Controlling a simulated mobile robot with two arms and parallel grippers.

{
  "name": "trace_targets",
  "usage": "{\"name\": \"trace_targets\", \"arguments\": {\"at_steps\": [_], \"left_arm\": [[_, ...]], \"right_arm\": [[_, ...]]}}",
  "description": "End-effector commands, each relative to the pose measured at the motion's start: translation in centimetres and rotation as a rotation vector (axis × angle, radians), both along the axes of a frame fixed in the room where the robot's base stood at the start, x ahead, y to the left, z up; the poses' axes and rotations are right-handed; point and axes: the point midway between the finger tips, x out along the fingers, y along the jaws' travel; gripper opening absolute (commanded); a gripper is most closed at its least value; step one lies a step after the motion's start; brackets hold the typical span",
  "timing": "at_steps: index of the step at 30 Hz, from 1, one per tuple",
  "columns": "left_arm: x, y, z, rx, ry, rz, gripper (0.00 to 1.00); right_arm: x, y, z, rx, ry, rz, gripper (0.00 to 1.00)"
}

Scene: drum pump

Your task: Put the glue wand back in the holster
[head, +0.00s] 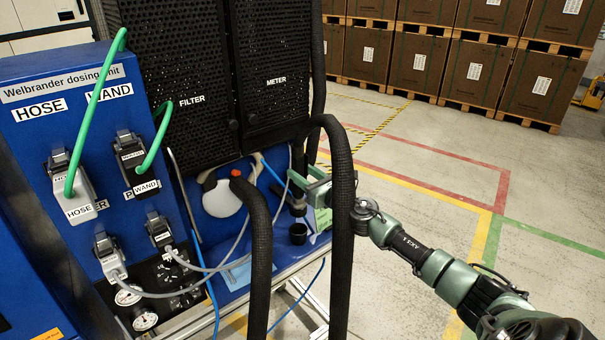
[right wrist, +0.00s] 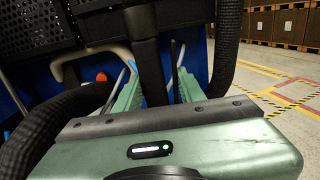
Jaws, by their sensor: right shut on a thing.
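My right gripper (head: 306,190) is shut on the glue wand (head: 298,205), a dark upright tube in front of the blue unit. In the right wrist view the wand (right wrist: 150,68) stands between the two green fingers (right wrist: 158,92). A small black cup, seemingly the holster (head: 298,232), sits just below the wand's lower end on the blue ledge. A gap seems to show between them, but I cannot tell how well they line up in depth. A thick black hose hides part of my right gripper. My left gripper is not in view.
Thick black hoses (head: 341,230) hang close beside my right gripper. A white container (head: 221,198) and an orange cap (head: 236,173) are left of the wand. The blue dosing unit (head: 60,125) carries plugged connectors and green cables.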

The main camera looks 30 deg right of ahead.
Motion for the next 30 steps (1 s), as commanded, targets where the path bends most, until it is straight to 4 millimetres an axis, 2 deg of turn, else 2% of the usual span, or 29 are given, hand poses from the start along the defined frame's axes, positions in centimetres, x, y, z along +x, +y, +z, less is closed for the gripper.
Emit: {"name": "trace_targets", "arguments": {"at_steps": [10, 11, 13, 30], "left_arm": [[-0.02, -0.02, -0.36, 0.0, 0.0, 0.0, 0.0], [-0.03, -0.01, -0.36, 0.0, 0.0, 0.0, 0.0], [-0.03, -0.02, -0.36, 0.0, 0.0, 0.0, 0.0], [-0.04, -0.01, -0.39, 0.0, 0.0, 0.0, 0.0]], "right_arm": [[0.04, -0.04, -0.1, 0.0, -0.005, -0.001, 0.18], [0.04, -0.04, -0.1, 0.0, -0.005, -0.001, 0.45], [0.04, -0.02, -0.12, 0.0, -0.004, -0.001, 0.64], [-0.17, 0.0, -0.48, 0.0, 0.001, 0.0, 0.62]]}}
